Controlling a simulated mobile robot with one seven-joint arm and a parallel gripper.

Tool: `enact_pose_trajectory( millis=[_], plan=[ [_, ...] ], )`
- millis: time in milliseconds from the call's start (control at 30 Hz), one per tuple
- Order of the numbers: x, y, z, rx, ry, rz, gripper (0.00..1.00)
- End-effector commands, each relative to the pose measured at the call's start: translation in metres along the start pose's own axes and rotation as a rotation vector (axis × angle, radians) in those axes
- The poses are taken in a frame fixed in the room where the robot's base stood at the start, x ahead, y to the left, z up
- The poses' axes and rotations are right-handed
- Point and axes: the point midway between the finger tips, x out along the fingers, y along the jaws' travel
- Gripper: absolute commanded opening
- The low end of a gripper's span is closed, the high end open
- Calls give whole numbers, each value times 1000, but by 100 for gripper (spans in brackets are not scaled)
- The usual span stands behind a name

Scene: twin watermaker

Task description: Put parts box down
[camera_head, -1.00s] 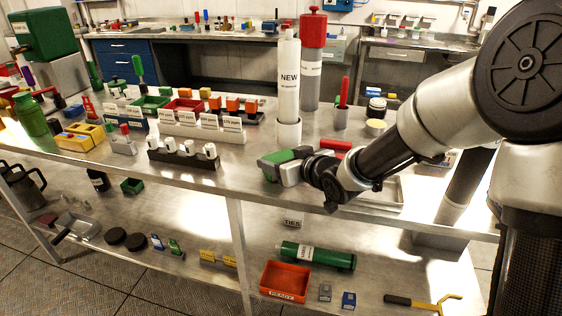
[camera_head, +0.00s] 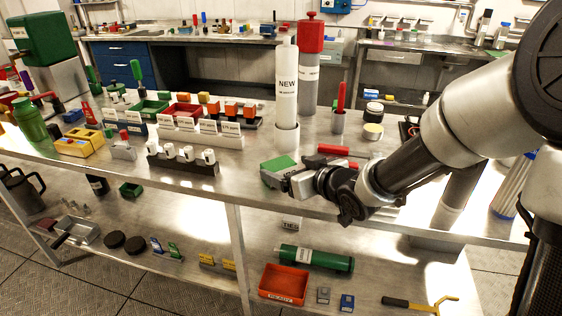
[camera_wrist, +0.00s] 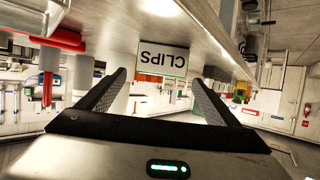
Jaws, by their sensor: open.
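The parts box (camera_head: 279,171) is green and sits on the metal bench top near its front edge. In the wrist view its white CLIPS label (camera_wrist: 163,59) shows upside down, facing my gripper. My gripper (camera_wrist: 159,77) is open, with one finger to each side of the label and a visible gap on both sides. In the head view my gripper (camera_head: 290,182) is low over the bench edge, right up at the box. I cannot tell how far the fingertips reach along the box.
A white NEW cylinder (camera_head: 287,85) stands in a holder just behind the box. A red-handled tool (camera_head: 333,150) lies behind my wrist. A row of white pegs in a black rack (camera_head: 183,163) stands to the left. Bare bench lies between the rack and box.

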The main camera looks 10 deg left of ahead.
Motion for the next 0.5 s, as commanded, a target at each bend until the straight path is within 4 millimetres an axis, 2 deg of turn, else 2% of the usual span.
enact_pose_trajectory(
  millis=[33, 200, 333, 500],
  plan=[
    [-14, 1, -4, -2, 0, 3, 85],
    [-46, 0, -3, -1, -1, 2, 85],
    [-60, 0, -2, -1, 0, 0, 85],
    [-67, 0, 0, 0, 1, -1, 85]
  ],
)
